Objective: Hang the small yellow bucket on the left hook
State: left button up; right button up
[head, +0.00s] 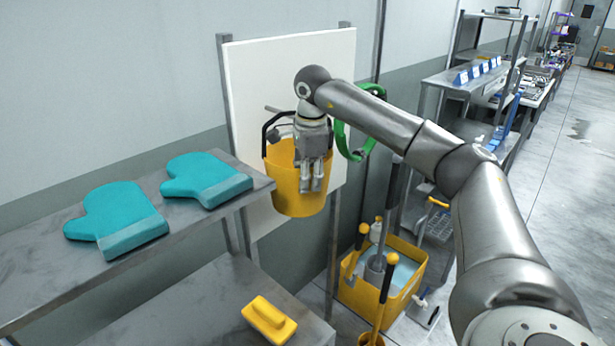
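The small yellow bucket (283,196), with a dark handle, is in front of the white board (300,52), upright or nearly so. A thin grey bar, probably the left hook (272,109), shows by the upper left of the handle. Whether the handle rests on it is unclear. My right gripper (311,184) points down in front of the bucket and covers part of its rim and handle. Its fingers look close together; whether they touch or hold the bucket is unclear. My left gripper is out of view.
A green ring-shaped thing (341,140) is at the board's right side, partly behind my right arm. Teal mitts (118,215) lie on the metal shelf (60,285). A yellow tub (403,298) with tools stands on the floor.

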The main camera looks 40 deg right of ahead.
notch_tip(320, 180, up, 12)
jog(key=s, duration=0.1)
jog(key=shift+s+a, duration=0.25)
jog(key=shift+s, duration=0.05)
dwell(0.3)
